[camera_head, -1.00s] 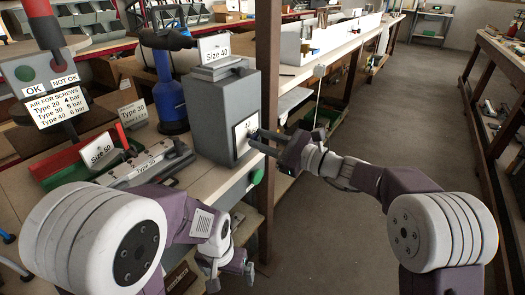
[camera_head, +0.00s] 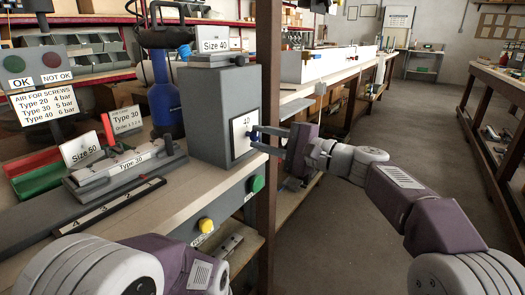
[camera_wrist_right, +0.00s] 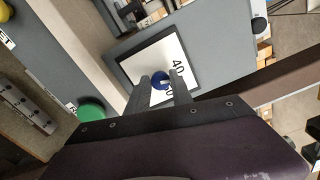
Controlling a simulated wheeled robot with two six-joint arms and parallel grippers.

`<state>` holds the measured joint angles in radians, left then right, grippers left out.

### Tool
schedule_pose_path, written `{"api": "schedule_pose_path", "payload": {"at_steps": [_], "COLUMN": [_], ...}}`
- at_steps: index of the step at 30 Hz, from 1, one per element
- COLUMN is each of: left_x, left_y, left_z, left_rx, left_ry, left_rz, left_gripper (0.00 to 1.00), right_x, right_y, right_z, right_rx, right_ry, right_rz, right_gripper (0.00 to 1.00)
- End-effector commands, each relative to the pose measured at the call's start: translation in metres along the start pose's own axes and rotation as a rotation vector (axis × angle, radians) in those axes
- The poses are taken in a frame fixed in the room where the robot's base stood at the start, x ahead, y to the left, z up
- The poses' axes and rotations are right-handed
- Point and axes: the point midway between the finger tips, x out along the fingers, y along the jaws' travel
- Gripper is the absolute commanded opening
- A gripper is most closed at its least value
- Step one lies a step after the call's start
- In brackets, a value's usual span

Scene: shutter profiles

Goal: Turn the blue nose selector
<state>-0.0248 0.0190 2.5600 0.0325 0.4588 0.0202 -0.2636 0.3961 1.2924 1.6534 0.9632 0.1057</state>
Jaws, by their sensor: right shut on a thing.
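The blue nose selector (camera_head: 254,135) is a small blue knob on a white plate (camera_head: 240,136) on the side of a grey box (camera_head: 216,92). In the right wrist view the blue knob (camera_wrist_right: 160,78) sits between my fingertips, beside the printed "40". My right gripper (camera_head: 257,138) is shut on the knob, a finger on either side of it; the fingers partly hide it. My left arm shows at the bottom left in the head view, but its gripper is out of view.
A green button (camera_head: 257,184) and a yellow button (camera_head: 206,225) are on the bench front. A wooden post (camera_head: 268,100) stands close behind my gripper.

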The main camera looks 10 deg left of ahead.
Motion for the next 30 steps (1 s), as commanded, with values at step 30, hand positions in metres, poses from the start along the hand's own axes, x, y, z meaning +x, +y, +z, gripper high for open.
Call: {"api": "schedule_pose_path", "payload": {"at_steps": [30], "left_x": [0.030], "left_y": [-0.001], "left_z": [0.003], "left_rx": [0.000], "left_ry": [0.000], "left_rz": [0.000], "left_gripper": [1.00], "right_x": [0.000], "right_y": [0.002], "right_z": [-0.001], "right_rx": [-0.266], "right_ry": [-0.001], "right_rz": [0.002], "right_gripper": [0.00]}}
